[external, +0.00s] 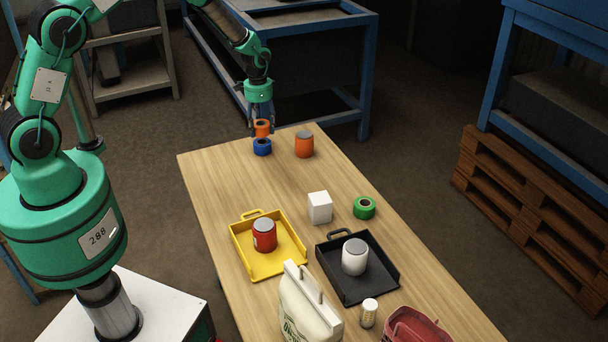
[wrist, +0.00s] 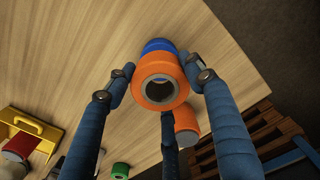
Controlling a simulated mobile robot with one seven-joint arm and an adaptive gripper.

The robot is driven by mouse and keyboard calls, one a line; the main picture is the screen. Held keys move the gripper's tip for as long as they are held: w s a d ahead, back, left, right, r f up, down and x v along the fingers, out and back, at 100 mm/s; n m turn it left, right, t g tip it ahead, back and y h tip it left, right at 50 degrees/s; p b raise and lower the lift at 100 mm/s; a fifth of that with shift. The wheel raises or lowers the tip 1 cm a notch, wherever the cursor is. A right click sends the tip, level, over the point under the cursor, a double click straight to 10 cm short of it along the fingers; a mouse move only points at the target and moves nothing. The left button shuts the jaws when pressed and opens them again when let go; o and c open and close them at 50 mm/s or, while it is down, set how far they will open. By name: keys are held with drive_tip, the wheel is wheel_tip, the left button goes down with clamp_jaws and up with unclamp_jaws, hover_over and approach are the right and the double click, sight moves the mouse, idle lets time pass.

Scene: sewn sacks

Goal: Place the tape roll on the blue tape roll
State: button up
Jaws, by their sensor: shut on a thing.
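I cannot tell whether the two rolls touch.
An orange can (external: 304,145) stands close to the right. A white box (external: 320,208) and a green tape roll (external: 364,208) are mid-table. Yellow (external: 287,264) and black (external: 383,286) trays hold cans. A white jug (external: 306,312) is nearer. The table's left far part is clear.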

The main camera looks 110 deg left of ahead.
sight(261, 134)
drive_tip(key=shift+f, duration=1.7)
drive_tip(key=shift+f, duration=0.15)
drive_tip(key=o, duration=1.1)
drive_tip(key=shift+o, duration=0.2)
wheel_tip(261, 134, up, 12)
drive_tip(key=shift+r+p, duration=0.15)
drive_tip(key=shift+p, duration=0.15)
